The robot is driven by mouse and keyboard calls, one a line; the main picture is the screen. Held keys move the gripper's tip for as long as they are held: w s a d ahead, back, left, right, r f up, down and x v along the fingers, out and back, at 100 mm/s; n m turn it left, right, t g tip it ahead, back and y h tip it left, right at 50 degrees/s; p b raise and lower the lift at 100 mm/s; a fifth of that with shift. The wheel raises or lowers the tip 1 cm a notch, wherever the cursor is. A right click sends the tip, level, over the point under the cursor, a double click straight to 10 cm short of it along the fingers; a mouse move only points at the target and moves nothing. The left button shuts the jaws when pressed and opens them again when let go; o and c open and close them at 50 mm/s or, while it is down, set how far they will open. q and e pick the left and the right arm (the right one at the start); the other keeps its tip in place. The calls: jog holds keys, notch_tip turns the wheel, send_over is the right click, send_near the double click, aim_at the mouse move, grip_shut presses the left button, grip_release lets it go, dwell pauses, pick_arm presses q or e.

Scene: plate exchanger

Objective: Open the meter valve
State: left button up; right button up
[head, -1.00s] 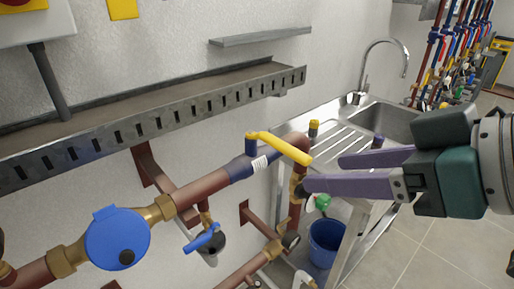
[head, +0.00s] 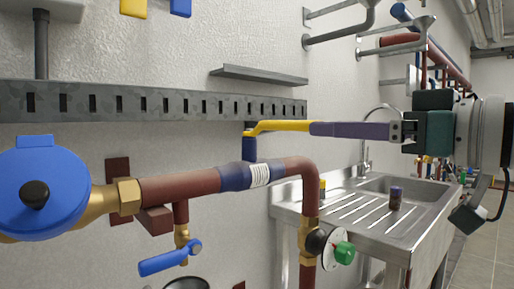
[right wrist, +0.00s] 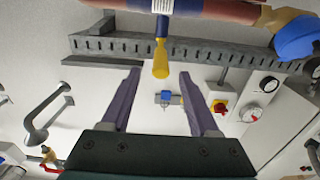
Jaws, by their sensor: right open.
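The valve's yellow lever (head: 275,126) stands on a blue stem above the brown pipe (head: 180,187) and points right along it. The blue meter (head: 45,185) is on the same pipe at the left. My right gripper (head: 313,129) reaches in from the right, its purple fingers level with the lever's free end; from this side one finger hides the other. In the right wrist view the gripper (right wrist: 160,76) is open, and the yellow lever (right wrist: 160,62) has its end between the two fingertips, with a gap on each side. My left gripper is out of view.
A slotted metal tray (head: 150,100) runs along the wall just behind the lever. A smaller blue-handled valve (head: 170,258) hangs below the pipe. A gauge with a green knob (head: 343,252) is on the pipe's downward part. A steel sink (head: 435,193) stands at the right.

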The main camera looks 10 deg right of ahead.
aim_at(288, 127)
jog(key=x, duration=0.9)
jog(key=shift+w+a+r, duration=0.1)
jog(key=shift+w+a, duration=0.05)
jog(key=shift+a, duration=0.05)
grip_shut()
dwell(1.1)
